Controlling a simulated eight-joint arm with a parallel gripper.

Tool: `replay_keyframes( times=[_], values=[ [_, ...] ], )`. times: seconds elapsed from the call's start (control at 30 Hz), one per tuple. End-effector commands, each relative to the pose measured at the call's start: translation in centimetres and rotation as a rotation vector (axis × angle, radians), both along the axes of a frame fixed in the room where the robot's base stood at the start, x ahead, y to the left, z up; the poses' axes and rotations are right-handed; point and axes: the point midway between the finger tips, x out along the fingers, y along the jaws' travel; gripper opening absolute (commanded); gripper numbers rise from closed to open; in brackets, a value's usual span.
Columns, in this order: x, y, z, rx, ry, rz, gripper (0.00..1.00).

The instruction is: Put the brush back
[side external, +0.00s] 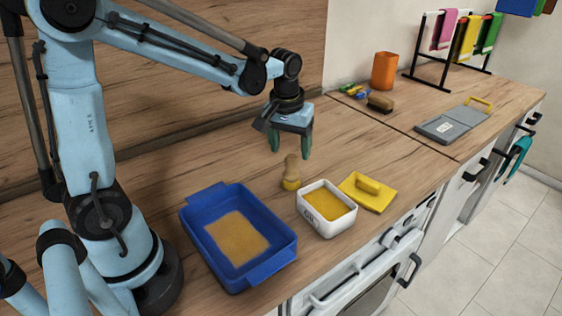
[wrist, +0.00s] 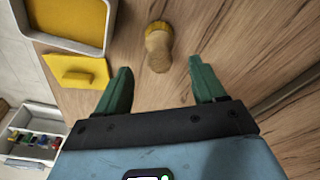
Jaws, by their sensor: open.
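A short brush (side external: 291,172) with a wooden handle and yellow lower end stands upright on the worktop, handle up. It also shows in the wrist view (wrist: 158,48), between and ahead of my fingertips. My gripper (side external: 290,150) has green fingers, is open and empty, and hangs just above the brush; the fingers also show in the wrist view (wrist: 159,66). I see no contact between them and the brush. A second, brown brush (side external: 380,102) lies farther back on the worktop near an orange cup (side external: 384,71).
A blue tray (side external: 270,270) with a tan patch stands left of a white tub (side external: 328,224) with yellow contents. A yellow float (side external: 368,191) lies right of the tub. A grey board (side external: 451,125) and a towel rack (side external: 445,80) stand farther right. Worktop behind the brush is clear.

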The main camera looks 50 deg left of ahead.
Motion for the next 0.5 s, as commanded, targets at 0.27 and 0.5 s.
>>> replay_keyframes(
  times=[0.27, 0.5],
  values=[
    [-0.5, -0.2, 3.3, 0.0, 0.0, 0.0, 0.69],
    [-1.2, -0.7, 4.4, 0.003, -0.026, -0.031, 0.69]
  ],
)
